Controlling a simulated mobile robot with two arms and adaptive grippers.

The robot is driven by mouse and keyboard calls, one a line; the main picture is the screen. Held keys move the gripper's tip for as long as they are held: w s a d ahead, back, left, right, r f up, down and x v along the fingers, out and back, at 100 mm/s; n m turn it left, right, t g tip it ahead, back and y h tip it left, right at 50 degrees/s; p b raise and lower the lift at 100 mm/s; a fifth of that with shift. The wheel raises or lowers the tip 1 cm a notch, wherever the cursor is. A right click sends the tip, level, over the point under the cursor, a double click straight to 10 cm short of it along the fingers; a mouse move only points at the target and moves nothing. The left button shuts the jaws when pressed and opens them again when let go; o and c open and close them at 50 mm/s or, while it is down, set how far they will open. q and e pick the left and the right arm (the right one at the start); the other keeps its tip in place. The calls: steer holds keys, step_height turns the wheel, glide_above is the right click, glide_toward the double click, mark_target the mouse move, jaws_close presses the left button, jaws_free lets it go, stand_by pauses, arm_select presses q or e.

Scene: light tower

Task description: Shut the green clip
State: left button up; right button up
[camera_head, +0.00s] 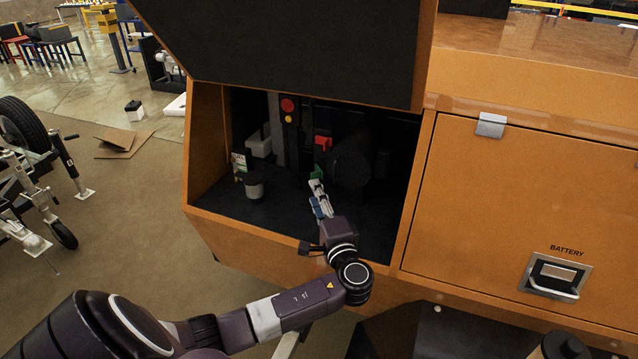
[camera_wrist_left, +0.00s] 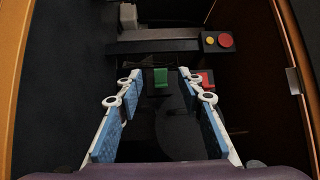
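The green clip (camera_head: 317,172) is inside the open orange compartment, just past the tips of my left gripper (camera_head: 317,190). In the left wrist view the green clip (camera_wrist_left: 161,78) shows between and beyond the fingers of my left gripper (camera_wrist_left: 157,76). The fingers are spread apart with nothing between them. I cannot tell whether the clip is open or shut. A red clip-like part (camera_head: 323,143) sits just above the green one, and in the left wrist view it (camera_wrist_left: 207,80) is partly behind the right finger. My right gripper is not in view.
The orange compartment's dark lid (camera_head: 290,45) is raised above my arm. Inside are a post with a red button (camera_head: 288,105) and a yellow one, and a grey-white cup-like item (camera_head: 254,188). A closed battery door (camera_head: 510,215) is to the right.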

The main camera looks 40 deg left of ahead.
mark_target(313, 177)
arm_select(q)
steer(key=s+a+m+t+h, duration=0.1)
steer(key=a+m+t+h, duration=0.2)
steer(key=a+t, duration=0.15)
steer(key=shift+w+a+r+m+t+h+p, duration=0.1)
steer(key=shift+w+a+m+t+h, duration=0.25)
steer(key=shift+w+m+h, duration=0.7)
steer(key=shift+w+a+r+m+t+h+p, duration=0.15)
steer(key=shift+w+m+t+h, duration=0.4)
steer(key=shift+w+h, duration=0.75)
steer(key=shift+w+a+f+m+t+h+p, duration=0.1)
steer(key=shift+w+a+m+t+h, duration=0.25)
steer(key=shift+w+m+h, duration=0.7)
jaws_close()
